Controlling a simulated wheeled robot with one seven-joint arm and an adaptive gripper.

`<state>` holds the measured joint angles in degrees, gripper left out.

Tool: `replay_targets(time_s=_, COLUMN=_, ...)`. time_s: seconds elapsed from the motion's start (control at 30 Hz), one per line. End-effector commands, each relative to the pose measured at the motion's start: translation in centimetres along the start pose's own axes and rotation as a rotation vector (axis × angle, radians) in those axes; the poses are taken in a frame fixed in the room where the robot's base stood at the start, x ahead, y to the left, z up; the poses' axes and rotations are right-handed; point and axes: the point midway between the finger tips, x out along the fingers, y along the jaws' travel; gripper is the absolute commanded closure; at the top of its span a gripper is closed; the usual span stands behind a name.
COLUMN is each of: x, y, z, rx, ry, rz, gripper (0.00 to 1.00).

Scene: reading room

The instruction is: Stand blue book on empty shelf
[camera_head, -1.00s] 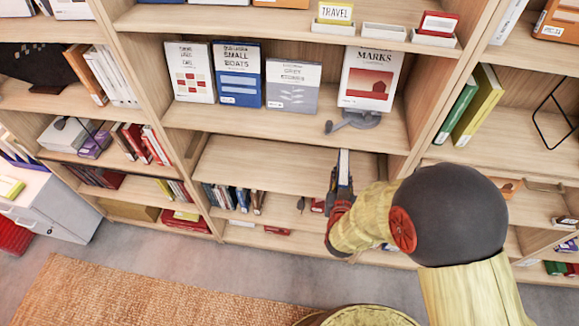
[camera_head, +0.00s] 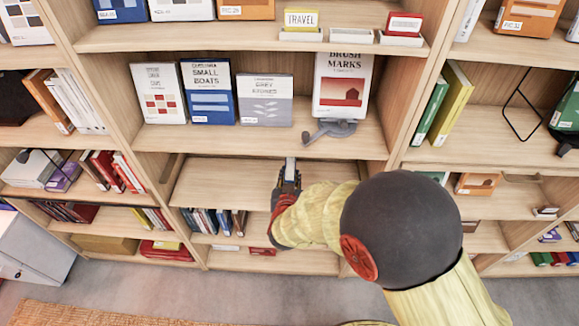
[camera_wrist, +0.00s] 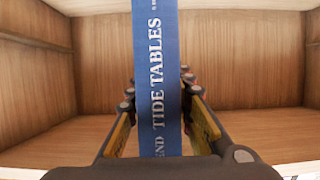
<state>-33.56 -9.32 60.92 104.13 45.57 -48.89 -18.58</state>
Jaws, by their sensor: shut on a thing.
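My gripper (camera_head: 288,185) is at the front of the empty shelf (camera_head: 225,183), in the middle bay. In the wrist view my gripper (camera_wrist: 160,125) is shut on a blue book (camera_wrist: 158,60), with a finger on each side of it. The book is upright, with its spine towards the wrist camera and "TIDE TABLES" on it. In the head view only a thin pale edge of the book (camera_head: 290,163) shows above the fingers. The wrist view shows bare wooden back and side walls and a bare shelf floor around the book. The book's lower end is hidden by my gripper.
The shelf above holds several face-out books, including "Small Boats" (camera_head: 209,92), and a grey stand (camera_head: 332,130) near its front edge. The shelf below holds a row of books (camera_head: 210,221). Upright dividers bound the bay. A woven rug (camera_head: 90,315) lies on the floor.

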Motion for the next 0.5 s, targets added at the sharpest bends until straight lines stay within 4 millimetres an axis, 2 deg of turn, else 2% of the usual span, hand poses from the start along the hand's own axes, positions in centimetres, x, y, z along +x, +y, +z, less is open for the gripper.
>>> replay_targets(time_s=0.03, x=1.3, y=0.0, z=-0.5, rx=0.003, ry=0.005, rz=0.002, gripper=1.00)
replay_targets(time_s=0.2, x=4.9, y=0.1, z=-2.1, rx=0.004, ry=0.006, rz=0.002, gripper=1.00)
replay_targets(time_s=0.5, x=10.3, y=0.0, z=-4.4, rx=0.002, ry=0.006, rz=0.001, gripper=1.00)
